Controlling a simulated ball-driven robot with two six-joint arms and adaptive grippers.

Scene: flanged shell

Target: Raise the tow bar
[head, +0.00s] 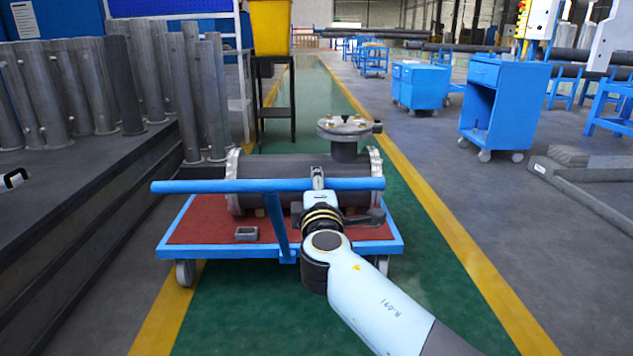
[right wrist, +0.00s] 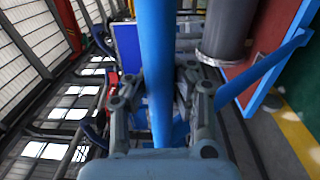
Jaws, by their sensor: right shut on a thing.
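The blue tow bar is a T-shape: its crossbar (head: 230,187) lies level above the near edge of a blue cart (head: 390,247), and its shaft (head: 279,228) stands steeply up from that edge. My right gripper (head: 318,180) is shut on the crossbar, right of the shaft. In the right wrist view the crossbar (right wrist: 157,60) runs between the fingers of my right gripper (right wrist: 160,90). My left gripper is not in view.
A flanged shell (head: 275,170) lies on the cart's red deck. Upright grey tubes (head: 110,80) crowd a dark bench at left. A black stand (head: 274,90) holds a yellow bin (head: 270,27) behind. Blue cabinets (head: 495,100) stand at right. The green lane (head: 330,100) beyond is clear.

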